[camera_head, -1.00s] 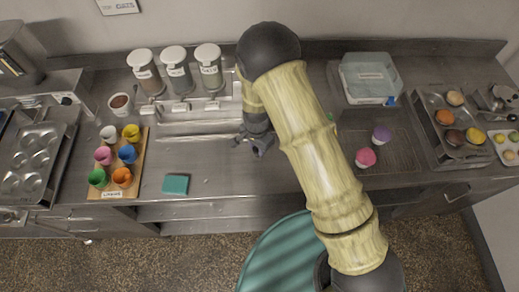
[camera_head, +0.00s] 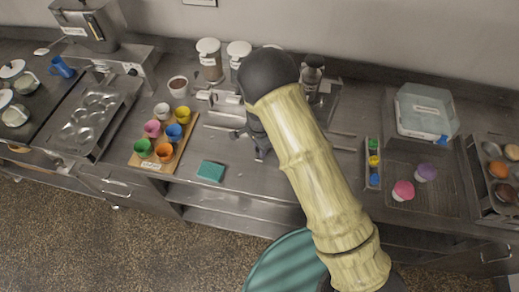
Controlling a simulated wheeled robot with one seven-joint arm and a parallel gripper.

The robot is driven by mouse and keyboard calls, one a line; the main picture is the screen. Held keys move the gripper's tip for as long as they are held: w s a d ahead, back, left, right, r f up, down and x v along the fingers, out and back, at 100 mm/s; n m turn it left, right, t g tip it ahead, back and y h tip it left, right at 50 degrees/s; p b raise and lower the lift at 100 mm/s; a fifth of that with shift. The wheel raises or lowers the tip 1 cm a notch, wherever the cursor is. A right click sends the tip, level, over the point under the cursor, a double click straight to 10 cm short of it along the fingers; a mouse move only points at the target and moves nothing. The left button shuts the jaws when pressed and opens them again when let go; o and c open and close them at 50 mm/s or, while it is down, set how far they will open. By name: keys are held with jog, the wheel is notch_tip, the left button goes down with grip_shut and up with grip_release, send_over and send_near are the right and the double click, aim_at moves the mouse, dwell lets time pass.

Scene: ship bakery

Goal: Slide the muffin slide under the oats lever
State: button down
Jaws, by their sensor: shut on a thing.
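My gripper (camera_head: 250,143) is low over the steel counter, below the row of canisters. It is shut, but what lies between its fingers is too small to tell. A metal slide track (camera_head: 218,118) runs along the counter beside the gripper and shows again right of my arm (camera_head: 343,134). Canisters with pale lids and labels stand behind the track, one at the left (camera_head: 209,62) and one beside it (camera_head: 240,52). My arm partly hides the row. The labels are too blurred to read, so I cannot tell which lever is the oats one. The muffin slide is not clearly distinguishable.
A wooden holder (camera_head: 139,160) with colored cups and a teal sponge (camera_head: 211,171) lie left of the gripper. A muffin tin (camera_head: 86,122) is farther left. A clear box (camera_head: 424,112) and a narrow colored-button strip (camera_head: 373,162) are at the right.

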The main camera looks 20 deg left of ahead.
jog(key=shift+w, duration=0.1)
jog(key=c, duration=1.1)
grip_release()
jog(key=shift+d, duration=0.1)
